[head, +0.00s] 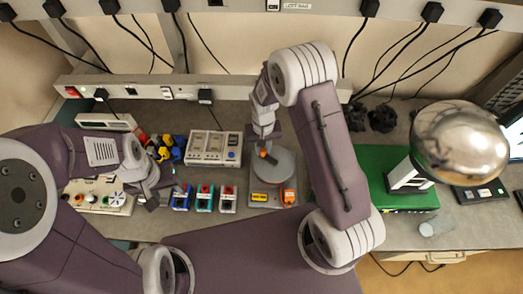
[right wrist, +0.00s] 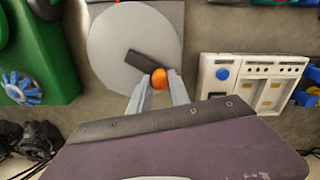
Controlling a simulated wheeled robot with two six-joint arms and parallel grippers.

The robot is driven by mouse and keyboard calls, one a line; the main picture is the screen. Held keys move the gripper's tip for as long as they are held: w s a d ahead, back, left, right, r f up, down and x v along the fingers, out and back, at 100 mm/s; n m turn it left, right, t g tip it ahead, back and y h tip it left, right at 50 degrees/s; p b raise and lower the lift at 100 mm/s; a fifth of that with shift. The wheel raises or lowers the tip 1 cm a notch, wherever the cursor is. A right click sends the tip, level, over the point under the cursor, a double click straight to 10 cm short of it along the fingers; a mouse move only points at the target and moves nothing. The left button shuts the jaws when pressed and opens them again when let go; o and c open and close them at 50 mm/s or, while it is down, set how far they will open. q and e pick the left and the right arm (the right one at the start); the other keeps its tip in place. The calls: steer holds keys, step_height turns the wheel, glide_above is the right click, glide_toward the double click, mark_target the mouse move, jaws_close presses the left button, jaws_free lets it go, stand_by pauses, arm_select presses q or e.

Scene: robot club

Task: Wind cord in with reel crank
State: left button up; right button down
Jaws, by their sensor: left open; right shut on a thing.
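The reel is a flat grey disc (head: 283,165) on a grey base (head: 262,199) near the middle of the bench. Its dark crank arm (right wrist: 138,63) ends in an orange knob (right wrist: 159,79). My right gripper (head: 264,148) reaches down from above and is shut on the orange knob; it also shows in the right wrist view (right wrist: 160,92), with a finger on each side of the knob. My left gripper (head: 165,190) is open and empty over the bench on the left, apart from the reel. I cannot make out the cord.
A white panel device (head: 213,148) stands left of the reel, with several small coloured boxes (head: 204,198) in front of it. A green machine (head: 385,165) with a large shiny metal dome (head: 460,142) stands to the right. Black cables hang from the power strips behind.

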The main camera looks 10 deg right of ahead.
steer(key=shift+w+d+m, duration=0.35)
steer(key=shift+d+m, duration=0.1)
steer(key=shift+m, duration=0.65)
steer(key=c, duration=1.2)
jaws_free()
steer(key=shift+r, duration=0.3)
step_height(320, 180, up, 8)
steer(key=shift+s+r+b, duration=0.1)
steer(key=shift+r+b, duration=0.15)
steer(key=shift+b, duration=0.85)
steer(key=shift+f, duration=0.1)
